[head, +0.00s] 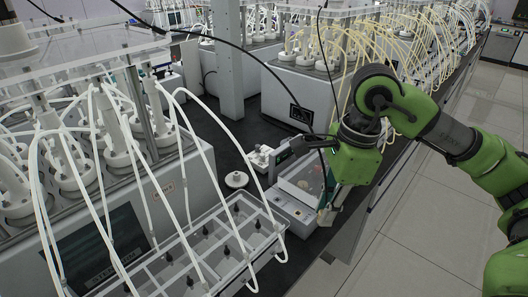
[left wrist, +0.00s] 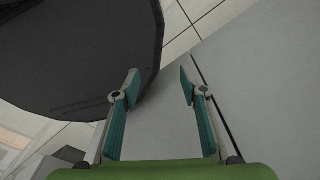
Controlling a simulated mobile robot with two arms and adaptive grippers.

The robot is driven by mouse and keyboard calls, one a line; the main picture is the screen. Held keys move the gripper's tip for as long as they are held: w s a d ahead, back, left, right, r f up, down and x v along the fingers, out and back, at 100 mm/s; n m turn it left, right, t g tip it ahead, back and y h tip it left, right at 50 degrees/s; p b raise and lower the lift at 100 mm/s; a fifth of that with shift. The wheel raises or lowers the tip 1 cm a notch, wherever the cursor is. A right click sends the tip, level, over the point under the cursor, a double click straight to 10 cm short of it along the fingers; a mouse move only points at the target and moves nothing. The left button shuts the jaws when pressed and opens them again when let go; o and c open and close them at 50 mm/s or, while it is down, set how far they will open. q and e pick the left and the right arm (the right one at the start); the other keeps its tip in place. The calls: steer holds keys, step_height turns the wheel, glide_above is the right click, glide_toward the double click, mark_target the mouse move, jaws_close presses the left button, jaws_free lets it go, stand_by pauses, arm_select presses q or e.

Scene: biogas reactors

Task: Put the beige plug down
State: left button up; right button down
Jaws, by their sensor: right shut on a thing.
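My right gripper (head: 324,203) hangs from the green arm that comes in from the right. It points down beside the clear-lidded box on the dark bench. Its fingers are small and partly hidden by the wrist. It is shut on a small pale piece, the beige plug (head: 326,216), low at the fingertips; its shape is hard to make out. My left gripper (left wrist: 160,77) shows in the left wrist view, with its teal fingers apart and nothing between them. It is not in the head view.
A clear-lidded box (head: 300,183) and a round white knobbed piece (head: 236,180) are on the dark bench. A rack with several compartments (head: 215,252) stands in front. Reactors with white tubes (head: 70,165) fill the left; one with yellowish tubes (head: 312,85) stands behind.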

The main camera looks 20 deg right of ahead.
steer(key=shift+a+f+n, duration=0.35)
steer(key=shift+n, duration=0.35)
steer(key=a+f+n+g, duration=0.1)
steer(key=a+f+n, duration=0.3)
steer(key=n, duration=0.6)
steer(key=s+a+f+n+g+h, duration=0.1)
steer(key=a+f+n, duration=0.3)
steer(key=n, duration=0.7)
steer(key=shift+s+a+h, duration=0.2)
steer(key=shift+a+h, duration=0.1)
steer(key=shift+a, duration=0.55)
